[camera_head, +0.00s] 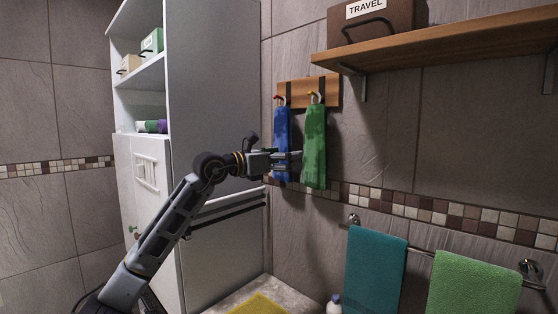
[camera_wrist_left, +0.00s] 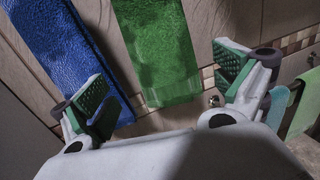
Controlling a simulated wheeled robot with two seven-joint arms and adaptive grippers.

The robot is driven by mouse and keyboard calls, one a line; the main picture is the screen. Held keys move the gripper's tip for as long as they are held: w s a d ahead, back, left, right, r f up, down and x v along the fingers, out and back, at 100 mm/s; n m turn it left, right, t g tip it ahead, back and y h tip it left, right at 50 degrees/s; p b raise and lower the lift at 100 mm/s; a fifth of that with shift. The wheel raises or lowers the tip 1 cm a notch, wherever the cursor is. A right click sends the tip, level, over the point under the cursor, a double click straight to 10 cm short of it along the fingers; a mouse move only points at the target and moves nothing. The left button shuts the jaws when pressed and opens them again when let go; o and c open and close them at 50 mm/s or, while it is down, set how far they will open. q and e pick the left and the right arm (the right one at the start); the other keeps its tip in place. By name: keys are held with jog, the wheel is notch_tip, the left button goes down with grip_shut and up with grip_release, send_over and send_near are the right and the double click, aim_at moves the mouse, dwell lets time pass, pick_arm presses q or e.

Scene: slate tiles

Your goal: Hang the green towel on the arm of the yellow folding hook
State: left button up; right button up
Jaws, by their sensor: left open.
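The green towel (camera_head: 315,145) hangs from the yellow folding hook (camera_head: 315,96) on a wooden wall board (camera_head: 308,90). A blue towel (camera_head: 281,140) hangs from a red hook (camera_head: 280,98) just to its left. My left gripper (camera_head: 297,160) is in front of the lower part of the towels. In the left wrist view the left gripper (camera_wrist_left: 165,92) is open, with its green-padded fingers apart. The lower end of the green towel (camera_wrist_left: 160,55) shows between and beyond the fingers, and the blue towel (camera_wrist_left: 65,50) is behind the left finger. My right gripper is not in view.
A wooden shelf (camera_head: 450,42) with a box labelled TRAVEL (camera_head: 370,20) juts out at upper right. A tall white cabinet (camera_head: 215,90) stands left of the hooks. A rail below right holds a teal towel (camera_head: 375,270) and a light green towel (camera_head: 470,285).

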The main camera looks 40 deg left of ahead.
pick_arm(q)
jog(key=shift+v, duration=1.2)
jog(key=shift+r, duration=0.1)
notch_tip(320, 180, up, 10)
jog(key=p, duration=0.9)
jog(key=shift+f+p, duration=0.2)
jog(key=shift+p, duration=0.1)
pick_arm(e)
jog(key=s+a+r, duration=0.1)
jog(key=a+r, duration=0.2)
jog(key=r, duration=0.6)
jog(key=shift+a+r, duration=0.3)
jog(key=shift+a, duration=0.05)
